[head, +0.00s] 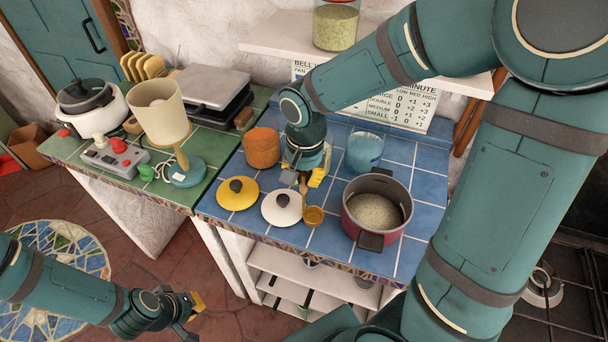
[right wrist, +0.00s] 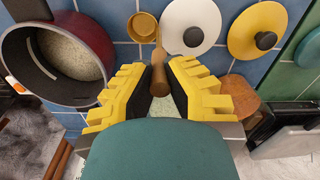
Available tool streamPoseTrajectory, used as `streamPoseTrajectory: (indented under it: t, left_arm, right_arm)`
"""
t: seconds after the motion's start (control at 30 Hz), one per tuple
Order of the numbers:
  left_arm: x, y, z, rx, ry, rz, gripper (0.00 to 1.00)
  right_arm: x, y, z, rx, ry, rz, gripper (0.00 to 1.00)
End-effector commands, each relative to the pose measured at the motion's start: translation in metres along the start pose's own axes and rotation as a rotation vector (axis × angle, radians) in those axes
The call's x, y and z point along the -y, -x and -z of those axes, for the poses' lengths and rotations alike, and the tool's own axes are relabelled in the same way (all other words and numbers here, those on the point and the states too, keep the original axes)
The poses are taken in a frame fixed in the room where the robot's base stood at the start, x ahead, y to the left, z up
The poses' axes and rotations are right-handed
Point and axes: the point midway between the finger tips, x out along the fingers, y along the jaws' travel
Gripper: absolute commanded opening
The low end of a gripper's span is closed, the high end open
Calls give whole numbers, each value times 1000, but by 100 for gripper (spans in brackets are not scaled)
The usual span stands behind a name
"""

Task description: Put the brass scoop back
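The brass scoop (head: 314,216) has a small round cup and a wooden handle. Its cup is at the blue counter's front, just right of the white lid (head: 281,208); I cannot tell whether it touches the tiles. In the right wrist view the cup (right wrist: 143,26) is at the top and the handle runs between the fingers. My right gripper (head: 306,179) points down with its yellow-padded fingers closed against both sides of that handle (right wrist: 159,72). My left gripper (head: 193,316) is open and empty, low over the floor at the lower left.
A red pot (head: 352,217) with pale grains stands close right of the scoop. A blue glass jar (head: 365,152), a cork-coloured canister (head: 262,148) and a yellow lid (head: 237,193) are near.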

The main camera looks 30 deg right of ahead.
Motion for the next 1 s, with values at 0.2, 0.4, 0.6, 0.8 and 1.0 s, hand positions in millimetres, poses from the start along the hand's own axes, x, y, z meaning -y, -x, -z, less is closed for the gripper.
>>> streamPoseTrajectory:
  t: [0.2, 0.4, 0.6, 0.8, 1.0]
  left_arm:
    - [0, 0, 0, 1, 0, 0, 0]
    - [0, 1, 0, 0, 0, 0, 0]
    - [-2, 6, 3, -5, 2, 1, 0]
    - [-5, 14, 5, -10, 3, 1, 0]
    - [-7, 20, 6, -10, 3, -1, 0]
  right_arm:
    - [0, 0, 0, 0, 0, 0, 34]
    - [0, 1, 0, 0, 0, 0, 34]
    - [1, 23, 1, -3, 0, 3, 34]
    - [0, 66, 0, -3, -1, 3, 34]
    - [0, 102, 0, -3, 1, 2, 34]
